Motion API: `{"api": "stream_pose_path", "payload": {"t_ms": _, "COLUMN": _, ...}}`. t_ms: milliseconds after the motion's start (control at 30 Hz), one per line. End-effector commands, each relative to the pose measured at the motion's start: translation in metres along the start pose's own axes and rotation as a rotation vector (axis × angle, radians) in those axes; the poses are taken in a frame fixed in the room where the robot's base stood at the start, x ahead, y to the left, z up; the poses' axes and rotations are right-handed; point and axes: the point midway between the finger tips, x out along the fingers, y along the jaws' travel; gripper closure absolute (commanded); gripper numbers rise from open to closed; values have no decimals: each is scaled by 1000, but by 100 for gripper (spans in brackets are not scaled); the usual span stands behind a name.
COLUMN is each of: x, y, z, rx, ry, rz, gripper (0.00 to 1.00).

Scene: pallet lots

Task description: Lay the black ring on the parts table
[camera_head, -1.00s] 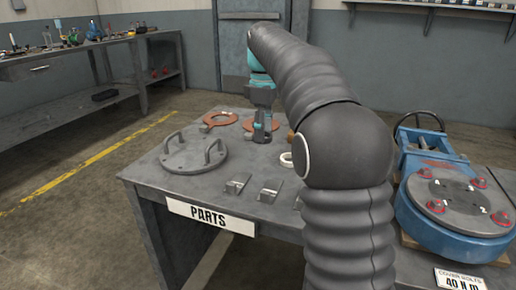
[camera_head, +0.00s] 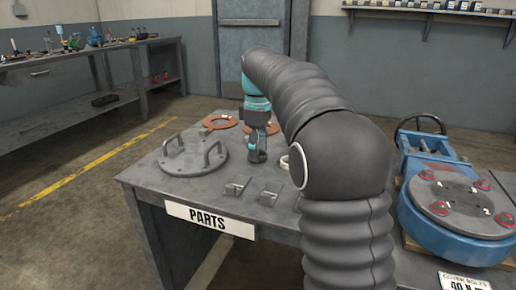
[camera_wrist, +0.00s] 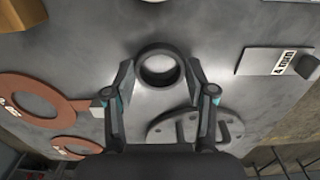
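The black ring (camera_wrist: 160,66) lies flat on the grey parts table (camera_head: 197,187) in the wrist view, its hole facing up. My gripper (camera_wrist: 160,80) is open, with one fingertip on each side of the ring and a narrow gap showing at both sides. In the head view my gripper (camera_head: 257,157) points down close to the tabletop, right of the flanged cover.
A round cover with two handles (camera_head: 192,155) stands left of my gripper. Copper gaskets (camera_head: 221,122) lie behind. Angled metal label holders (camera_head: 237,186) are at the front edge. A pale ring (camera_head: 284,162) is partly behind my arm. A blue flanged unit (camera_head: 455,210) stands right.

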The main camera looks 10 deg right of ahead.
Motion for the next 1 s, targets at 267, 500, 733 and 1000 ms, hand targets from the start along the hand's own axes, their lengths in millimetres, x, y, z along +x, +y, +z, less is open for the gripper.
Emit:
{"api": "stream_pose_path", "payload": {"t_ms": 267, "x": 0, "y": 0, "z": 0, "rx": 0, "ry": 0, "rz": -1, "gripper": 22}}
{"api": "stream_pose_path", "payload": {"t_ms": 500, "x": -10, "y": 0, "z": 0, "rx": 0, "ry": 0, "rz": 0, "gripper": 22}}
{"api": "stream_pose_path", "payload": {"t_ms": 733, "x": -51, "y": 1, "z": -1, "rx": 0, "ry": 2, "rz": 2, "gripper": 22}}
{"api": "stream_pose_path", "payload": {"t_ms": 1000, "x": -101, "y": 1, "z": 0, "rx": 0, "ry": 0, "rz": 0, "gripper": 22}}
